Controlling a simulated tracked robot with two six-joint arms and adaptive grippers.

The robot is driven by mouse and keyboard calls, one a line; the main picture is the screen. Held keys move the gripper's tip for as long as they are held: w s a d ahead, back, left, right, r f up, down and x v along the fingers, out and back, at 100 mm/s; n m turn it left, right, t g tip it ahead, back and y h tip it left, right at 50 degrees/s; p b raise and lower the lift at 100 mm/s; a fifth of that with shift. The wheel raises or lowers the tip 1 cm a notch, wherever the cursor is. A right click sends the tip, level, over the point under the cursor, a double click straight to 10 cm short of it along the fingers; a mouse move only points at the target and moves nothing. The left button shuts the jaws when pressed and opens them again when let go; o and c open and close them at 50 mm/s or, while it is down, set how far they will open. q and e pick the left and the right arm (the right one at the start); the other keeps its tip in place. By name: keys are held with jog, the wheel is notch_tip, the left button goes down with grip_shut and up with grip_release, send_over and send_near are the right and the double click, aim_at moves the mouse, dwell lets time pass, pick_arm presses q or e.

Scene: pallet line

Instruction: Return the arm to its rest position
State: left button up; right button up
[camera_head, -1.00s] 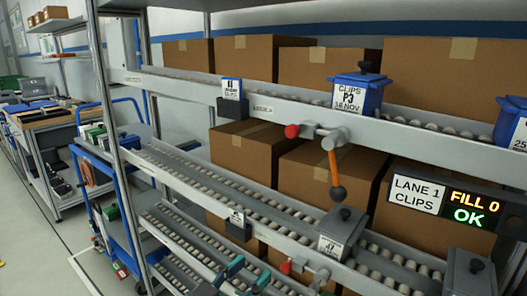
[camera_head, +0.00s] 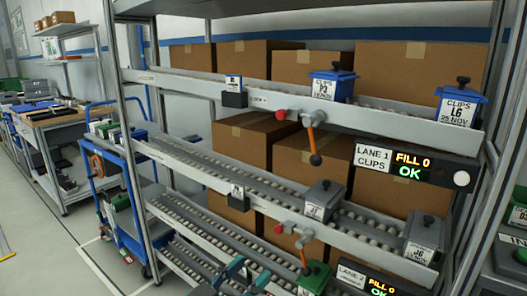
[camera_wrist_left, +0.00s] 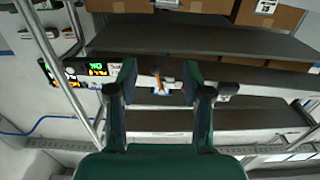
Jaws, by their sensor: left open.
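My left gripper (camera_head: 246,275) shows at the bottom of the head view, its dark green fingertips spread apart in front of the lower lanes of the rack. In the left wrist view the same gripper (camera_wrist_left: 158,82) is open, with nothing held between its fingers. An orange lever (camera_wrist_left: 157,77) shows beyond the gap, apart from the fingers. The rest of the left arm is cut off below the head view. My right gripper is in neither view.
A roller rack (camera_head: 300,193) fills the middle. Blue bins (camera_head: 332,85) stand on its top lane and grey bins (camera_head: 322,199) on a lower lane. A green bin (camera_head: 315,276) sits at the bottom. A blue cart (camera_head: 97,150) stands left. Open floor (camera_head: 70,240) shows left.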

pick_arm(q)
jog(key=w+a+f+n+g+y+p, duration=0.1)
jog(key=a+f+n+g+y+p, duration=0.5)
jog(key=f+p, duration=0.65)
jog(key=s+a+f+n+g+p, duration=0.1)
jog(key=s+f+g+p, duration=0.1)
jog(key=s+f+g, duration=0.2)
jog(key=s+a+f+n+g+p, duration=0.2)
jog(key=s+f+g+p, duration=0.1)
jog(key=s+f, duration=0.8)
jog(key=s+g, duration=0.1)
jog(key=s, duration=0.3)
jog(key=shift+s+f+y, duration=0.3)
jog(key=shift+s, duration=0.1)
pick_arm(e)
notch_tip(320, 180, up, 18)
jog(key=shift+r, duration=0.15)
pick_arm(q)
jog(key=shift+a, duration=0.15)
jog(key=shift+c, duration=0.3)
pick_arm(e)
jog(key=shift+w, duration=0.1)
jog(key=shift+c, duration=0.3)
